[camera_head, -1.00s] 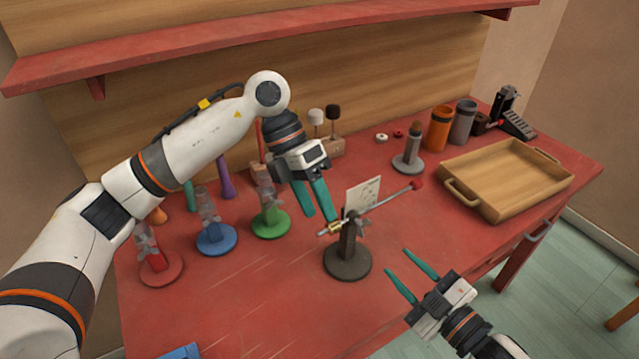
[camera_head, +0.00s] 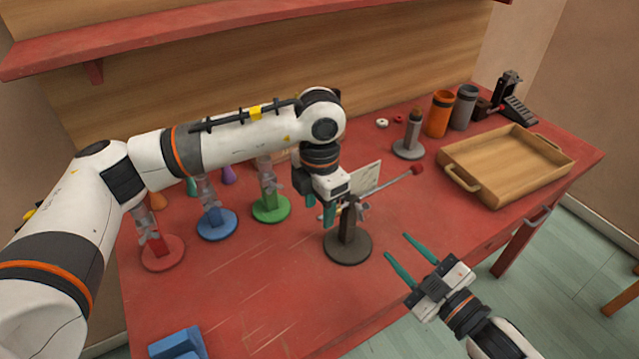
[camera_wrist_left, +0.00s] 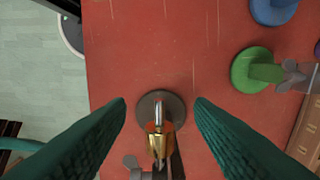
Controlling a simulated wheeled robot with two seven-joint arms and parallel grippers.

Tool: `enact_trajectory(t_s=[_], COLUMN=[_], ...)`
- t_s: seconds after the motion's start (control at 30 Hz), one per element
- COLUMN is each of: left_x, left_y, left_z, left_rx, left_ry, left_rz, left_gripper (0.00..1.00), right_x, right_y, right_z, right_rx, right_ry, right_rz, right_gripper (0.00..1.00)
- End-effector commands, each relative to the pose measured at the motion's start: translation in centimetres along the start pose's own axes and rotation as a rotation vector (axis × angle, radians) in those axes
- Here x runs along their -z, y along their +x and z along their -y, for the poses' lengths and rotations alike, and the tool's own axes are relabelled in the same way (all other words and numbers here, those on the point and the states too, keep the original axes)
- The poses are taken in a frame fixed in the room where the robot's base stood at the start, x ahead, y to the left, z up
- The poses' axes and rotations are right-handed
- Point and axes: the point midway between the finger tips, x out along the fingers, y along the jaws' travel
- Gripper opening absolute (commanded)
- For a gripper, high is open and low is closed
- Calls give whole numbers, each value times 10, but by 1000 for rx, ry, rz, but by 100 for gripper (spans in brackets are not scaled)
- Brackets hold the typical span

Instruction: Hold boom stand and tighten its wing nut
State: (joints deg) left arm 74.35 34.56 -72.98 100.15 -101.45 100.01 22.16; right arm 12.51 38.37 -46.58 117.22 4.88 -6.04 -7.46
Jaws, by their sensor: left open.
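The boom stand has a dark round base (camera_head: 347,247), a short upright post and a thin slanting rod that ends in a red ball (camera_head: 417,169). A grey wing nut (camera_head: 365,210) sits on its post and also shows in the left wrist view (camera_wrist_left: 132,163). My left gripper (camera_head: 340,213) points down at the top of the stand, open. In the left wrist view its fingers are apart, with the stand's base (camera_wrist_left: 144,104) and brass piece (camera_wrist_left: 157,146) between them. My right gripper (camera_head: 395,245) is open and empty, right of the stand near the table's front edge.
Red, blue (camera_head: 217,225) and green (camera_head: 270,208) stands with clear upper parts are left of the boom stand. A card (camera_head: 366,176) stands behind it. A wooden tray (camera_head: 480,200), cups and a grey stand (camera_head: 408,150) are at right. Blue blocks (camera_head: 176,343) lie at front left.

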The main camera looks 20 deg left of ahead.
Motion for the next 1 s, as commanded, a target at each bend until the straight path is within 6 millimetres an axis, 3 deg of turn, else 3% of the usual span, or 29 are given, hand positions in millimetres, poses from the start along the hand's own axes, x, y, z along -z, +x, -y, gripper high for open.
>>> enact_trajectory(t_s=[0.23, 0.6, 0.9, 1.0], left_x=[0, 0, 0, 0], left_y=[28, 33, 33, 33], left_z=[0, 0, 0, 0], left_rx=[-1, 0, 0, 0], left_ry=[0, 0, 0, 0], left_rz=[0, 0, -1, -1], left_gripper=[48, 48, 0, 0], right_x=[0, 0, 0, 0], right_y=[0, 0, 0, 0], right_z=[0, 0, 0, 0], right_rx=[0, 0, 0, 0], right_ry=[0, 0, 0, 0], right_rz=[0, 0, 0, 0], right_gripper=[36, 36, 36, 36])
